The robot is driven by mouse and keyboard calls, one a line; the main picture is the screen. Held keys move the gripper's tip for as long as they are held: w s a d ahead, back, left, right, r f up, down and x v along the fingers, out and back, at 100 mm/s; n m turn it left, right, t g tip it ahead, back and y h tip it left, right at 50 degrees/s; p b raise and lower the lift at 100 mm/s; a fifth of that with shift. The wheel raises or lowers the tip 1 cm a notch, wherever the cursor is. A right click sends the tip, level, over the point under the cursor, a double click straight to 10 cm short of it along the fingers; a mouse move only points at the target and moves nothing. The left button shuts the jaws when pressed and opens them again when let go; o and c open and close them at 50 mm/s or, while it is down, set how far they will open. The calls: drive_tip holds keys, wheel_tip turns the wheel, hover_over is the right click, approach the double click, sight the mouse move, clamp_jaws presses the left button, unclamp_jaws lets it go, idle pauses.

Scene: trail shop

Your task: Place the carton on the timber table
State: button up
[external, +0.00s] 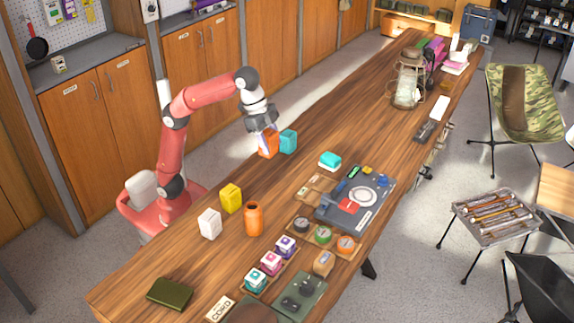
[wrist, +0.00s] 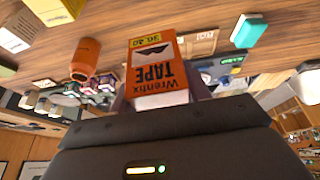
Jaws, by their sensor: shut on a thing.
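The carton is an orange box lettered "Wrentix TAPE" (wrist: 158,65), with a yellow band and a white end. In the external view the carton (external: 267,149) hangs below my gripper (external: 263,130), at the far left edge of the timber table (external: 215,270). My gripper is shut on the carton, with a dark finger on each side in the wrist view (wrist: 160,92). Whether the carton touches the tabletop cannot be told.
A teal box (external: 289,141) stands close to the right of the carton. A yellow box (external: 231,198), a white box (external: 209,224) and an orange bottle (external: 254,219) stand nearer. Bare wood lies between.

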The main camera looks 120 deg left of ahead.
drive_tip(key=d+f, duration=0.2)
drive_tip(key=f, duration=0.1)
drive_tip(key=d+f, duration=0.2)
drive_tip(key=f, duration=0.1)
drive_tip(key=d+f, duration=0.2)
drive_tip(key=f, duration=0.2)
drive_tip(key=shift+w+d, duration=0.25)
drive_tip(key=shift+d, duration=0.05)
drive_tip(key=w+d+r, duration=0.3)
drive_tip(key=w+d, duration=0.1)
drive_tip(key=w, duration=0.1)
drive_tip(key=f+b, duration=0.1)
drive_tip(key=f, duration=0.2)
drive_tip(key=f+b, duration=0.1)
drive_tip(key=f, duration=0.3)
drive_tip(key=shift+s+f, duration=0.2)
drive_tip(key=shift+f, duration=0.05)
drive_tip(key=shift+f, duration=0.2)
drive_tip(key=o, duration=0.8)
